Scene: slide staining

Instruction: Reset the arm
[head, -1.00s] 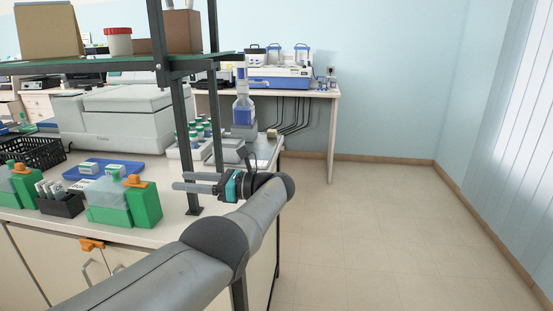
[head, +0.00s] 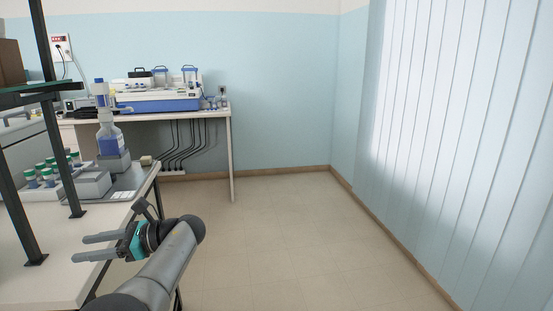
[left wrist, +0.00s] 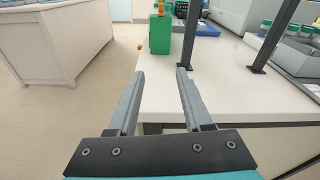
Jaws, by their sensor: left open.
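My left gripper (head: 88,247) is open and empty in the head view, with its fingers pointing left over the corner of the lab bench (head: 50,270). In the left wrist view its two fingers (left wrist: 158,80) are apart with nothing between them, near the bench's edge. My left arm comes in from the bottom of the head view. My right gripper is not in view.
A dark shelf post (head: 57,150) stands on the bench beyond my gripper. A blue-capped bottle (head: 109,138) and green-capped bottles (head: 48,174) stand farther back. A green container (left wrist: 160,33) shows in the left wrist view. The floor (head: 270,235) at right is clear.

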